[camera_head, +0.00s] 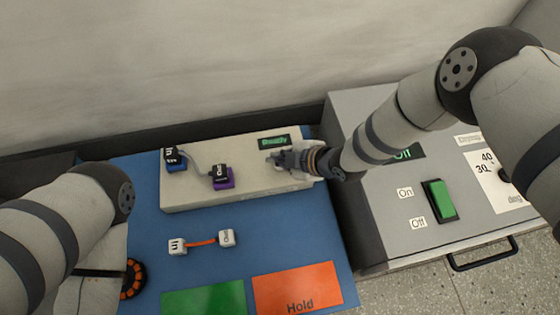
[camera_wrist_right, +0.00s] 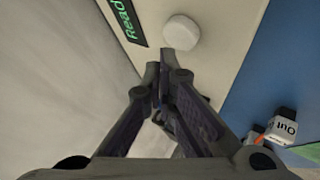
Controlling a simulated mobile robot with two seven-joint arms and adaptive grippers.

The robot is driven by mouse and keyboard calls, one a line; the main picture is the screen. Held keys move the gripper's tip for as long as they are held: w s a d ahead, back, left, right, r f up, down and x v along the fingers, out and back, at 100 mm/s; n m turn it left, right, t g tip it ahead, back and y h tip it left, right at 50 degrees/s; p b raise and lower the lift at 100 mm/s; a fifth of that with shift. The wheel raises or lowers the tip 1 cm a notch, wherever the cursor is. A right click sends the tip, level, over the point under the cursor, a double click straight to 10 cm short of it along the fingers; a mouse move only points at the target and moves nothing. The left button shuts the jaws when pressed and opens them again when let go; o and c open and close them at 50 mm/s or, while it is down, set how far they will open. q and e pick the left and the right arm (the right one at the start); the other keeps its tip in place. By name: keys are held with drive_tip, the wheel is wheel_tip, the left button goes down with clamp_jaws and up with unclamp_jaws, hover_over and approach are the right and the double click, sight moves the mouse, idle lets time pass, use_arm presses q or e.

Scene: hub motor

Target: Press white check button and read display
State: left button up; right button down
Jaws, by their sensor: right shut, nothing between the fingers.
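The white check button (camera_wrist_right: 181,32) is a round white knob on the beige tester box (camera_head: 190,197), seen in the right wrist view just beyond my fingertips. In the head view my right gripper hides it. The display (camera_head: 274,142) is a dark strip with green text reading "Ready"; it also shows in the right wrist view (camera_wrist_right: 128,18), partly cut off. My right gripper (camera_head: 272,159) is shut and empty, its tips close to the button; I cannot tell whether they touch it. My left arm is at the lower left, and its gripper fingers are not visible.
Blue "In" and purple "Out" connectors (camera_head: 222,178) sit on the tester box. White In/Out blocks (camera_head: 202,241) joined by an orange wire lie on the blue mat (camera_head: 160,280). Green (camera_head: 205,300) and orange "Hold" (camera_head: 297,288) areas are in front. A grey box with a green switch (camera_head: 439,200) stands right.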

drive_tip(key=shift+f, duration=0.45)
drive_tip(key=shift+f+b, duration=0.5)
idle(0.5)
drive_tip(key=shift+r, duration=0.1)
drive_tip(key=shift+r+p, duration=0.65)
drive_tip(key=shift+r, duration=0.2)
drive_tip(key=shift+r, duration=0.1)
drive_tip(key=shift+r+p, duration=1.6)
drive_tip(key=shift+r, duration=0.9)
drive_tip(key=shift+f, duration=0.1)
